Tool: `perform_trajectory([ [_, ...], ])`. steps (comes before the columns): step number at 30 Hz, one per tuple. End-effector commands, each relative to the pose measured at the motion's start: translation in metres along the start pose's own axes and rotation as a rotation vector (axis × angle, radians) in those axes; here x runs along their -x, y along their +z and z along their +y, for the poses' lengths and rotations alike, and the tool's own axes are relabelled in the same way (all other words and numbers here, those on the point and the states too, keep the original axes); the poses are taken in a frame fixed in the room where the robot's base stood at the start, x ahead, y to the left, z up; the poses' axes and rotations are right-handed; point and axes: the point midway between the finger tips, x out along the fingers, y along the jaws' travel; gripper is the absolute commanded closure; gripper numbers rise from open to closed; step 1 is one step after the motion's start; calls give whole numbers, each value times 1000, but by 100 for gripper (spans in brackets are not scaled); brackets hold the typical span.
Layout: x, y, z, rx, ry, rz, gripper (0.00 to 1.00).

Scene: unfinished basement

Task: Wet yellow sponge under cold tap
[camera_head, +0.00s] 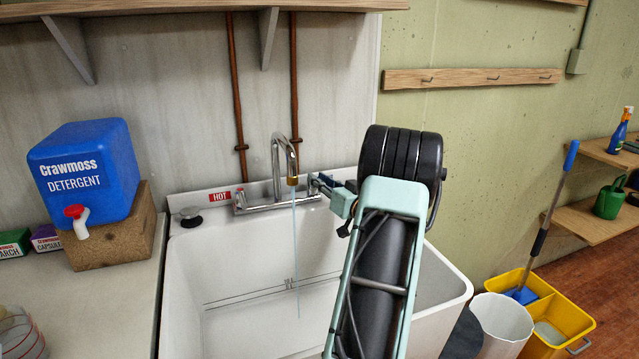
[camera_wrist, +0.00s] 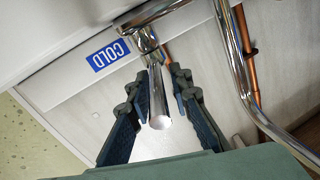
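The chrome tap (camera_head: 280,160) stands at the back of the white sink (camera_head: 235,270). A thin stream of water (camera_head: 296,250) falls from its spout into the basin. The cold lever (camera_wrist: 157,95) lies beside the blue COLD label (camera_wrist: 108,55) in the wrist view. My gripper (camera_wrist: 160,85) reaches around this lever, with one finger on each side. The fingers look apart, with a gap visible on the right; contact on the left is unclear. In the head view my gripper (camera_head: 322,182) is at the tap's right end. No yellow sponge shows in either view.
A blue detergent container (camera_head: 85,165) stands on a block on the left counter (camera_head: 115,310). My arm covers the sink's right part. A white bin (camera_head: 503,320) and yellow mop bucket (camera_head: 560,325) stand right of the sink. Copper pipes (camera_head: 238,100) run up the wall.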

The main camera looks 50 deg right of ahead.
Motion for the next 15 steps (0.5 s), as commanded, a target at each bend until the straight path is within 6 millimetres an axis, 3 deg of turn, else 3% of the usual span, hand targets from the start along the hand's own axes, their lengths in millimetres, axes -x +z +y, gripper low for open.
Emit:
perform_trajectory([
  [10,3,5,1,-3,3,-9,73],
  [15,22,5,2,-3,5,-10,73],
])
